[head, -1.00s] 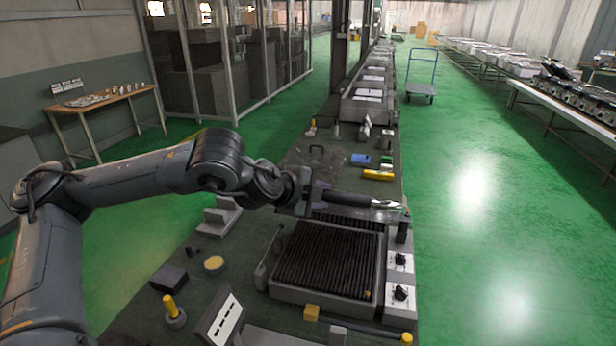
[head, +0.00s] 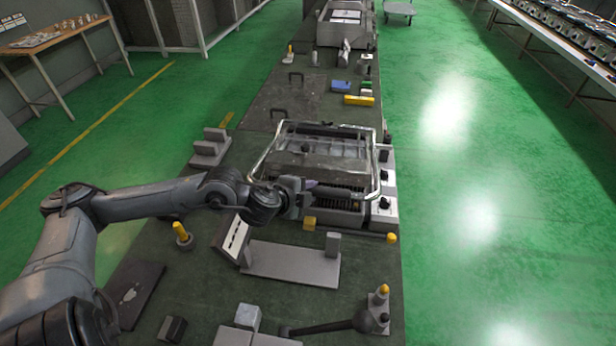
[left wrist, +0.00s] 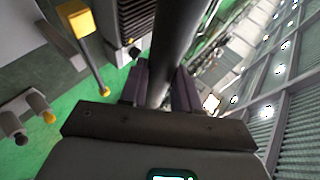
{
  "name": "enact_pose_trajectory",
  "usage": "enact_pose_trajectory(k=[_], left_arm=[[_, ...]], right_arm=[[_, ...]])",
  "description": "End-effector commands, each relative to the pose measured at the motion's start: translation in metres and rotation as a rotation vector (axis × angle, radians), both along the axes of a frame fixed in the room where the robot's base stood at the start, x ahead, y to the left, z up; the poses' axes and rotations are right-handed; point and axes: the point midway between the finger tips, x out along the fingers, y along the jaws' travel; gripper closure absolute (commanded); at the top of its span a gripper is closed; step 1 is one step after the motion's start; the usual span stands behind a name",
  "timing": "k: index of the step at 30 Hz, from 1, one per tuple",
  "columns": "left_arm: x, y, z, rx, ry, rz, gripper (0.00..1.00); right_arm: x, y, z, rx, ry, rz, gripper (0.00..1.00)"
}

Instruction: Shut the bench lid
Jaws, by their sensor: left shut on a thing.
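The bench lid (head: 322,150) is a silver-framed panel over the dark slatted bed of the bench unit, hinged at its far side. Its near edge is a dark bar handle (head: 345,193), which also shows as a thick dark bar in the left wrist view (left wrist: 172,45). The lid looks tilted low over the bed, and some slats show under its near edge. How large the gap is, I cannot tell. My left gripper (head: 308,190) is shut around the bar near its left end; its dark fingers (left wrist: 160,85) sit on both sides of it. My right gripper is out of view.
Knobs (head: 384,203) line the unit's right side. A tilted label panel (head: 233,240) and a yellow-topped peg (head: 181,232) stand at left.

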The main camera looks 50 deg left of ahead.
Motion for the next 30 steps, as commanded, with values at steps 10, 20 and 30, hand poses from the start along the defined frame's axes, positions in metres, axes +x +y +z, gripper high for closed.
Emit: enact_pose_trajectory(k=[10, 20, 30], left_arm=[[-0.010, -0.006, -0.054, 0.002, 0.015, -0.001, 1.00], [-0.012, -0.007, -0.060, 0.003, 0.015, 0.002, 1.00], [-0.012, -0.007, -0.060, 0.003, 0.014, 0.003, 0.55]], right_arm=[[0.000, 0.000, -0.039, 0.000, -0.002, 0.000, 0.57], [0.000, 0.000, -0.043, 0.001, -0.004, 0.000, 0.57], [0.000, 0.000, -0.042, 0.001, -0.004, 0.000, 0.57]])
